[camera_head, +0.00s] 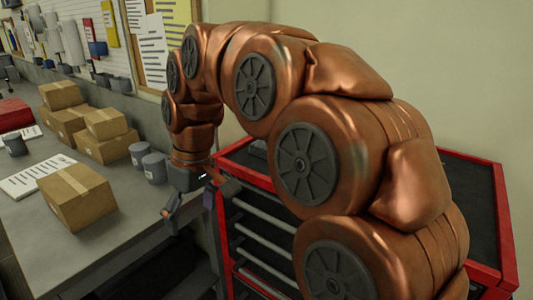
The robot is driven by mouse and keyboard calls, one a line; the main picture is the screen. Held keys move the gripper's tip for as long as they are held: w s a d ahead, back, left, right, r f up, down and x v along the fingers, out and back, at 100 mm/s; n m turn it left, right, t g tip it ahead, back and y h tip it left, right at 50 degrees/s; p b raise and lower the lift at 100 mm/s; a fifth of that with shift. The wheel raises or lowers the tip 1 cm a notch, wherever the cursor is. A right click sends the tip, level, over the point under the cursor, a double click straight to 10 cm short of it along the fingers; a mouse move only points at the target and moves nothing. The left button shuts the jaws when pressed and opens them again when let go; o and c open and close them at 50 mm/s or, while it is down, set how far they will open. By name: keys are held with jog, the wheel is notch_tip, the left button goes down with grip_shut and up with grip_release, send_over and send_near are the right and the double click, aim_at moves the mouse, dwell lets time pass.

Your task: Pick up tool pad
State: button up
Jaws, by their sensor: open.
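My gripper (189,209) hangs open at the end of my copper-coloured arm, with its fingers pointing down. It is beside the front edge of the red tool cart (508,235), in the gap between the cart and the grey workbench. Nothing shows between its fingers. I cannot clearly identify the tool pad. A small dark flat object (257,148) lies on the cart's black top near the back left, partly behind my arm; I cannot tell whether it is the pad. My arm hides much of the cart's top.
The grey workbench (105,235) at left bears several cardboard boxes (75,198), grey cups (154,168), papers (30,178) and a red case (14,114). A wall board (155,40) with papers stands behind. The cart's right top is bare.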

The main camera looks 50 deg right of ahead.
jog(key=w+d+r+t, duration=0.1)
jog(key=w+d+r, duration=0.25)
jog(key=d, duration=0.35)
notch_tip(320, 180, up, 4)
jog(key=f+t+b, duration=0.1)
jog(key=t+b, duration=0.1)
send_over(258, 148)
jog(key=s+a, duration=0.2)
jog(key=a, duration=0.2)
jog(key=shift+w+d+r+m, duration=0.15)
jog(key=shift+r+m, duration=0.1)
jog(key=shift+m, duration=0.05)
jog(key=shift+t+h, duration=0.4)
jog(key=shift+h, duration=0.1)
jog(key=d, duration=0.2)
jog(key=s+d, duration=0.1)
jog(key=d, duration=0.2)
jog(key=s+d+r, duration=0.1)
jog(key=d, duration=0.1)
jog(key=shift+s+d+b, duration=0.15)
jog(key=shift+b, duration=0.25)
jog(key=shift+p+x, duration=0.3)
jog(key=shift+x, duration=1)
jog(key=shift+p+x, duration=0.9)
jog(key=shift+x, duration=0.9)
jog(key=shift+w+f, duration=0.5)
jog(key=shift+f, duration=0.15)
jog(key=shift+f, duration=0.25)
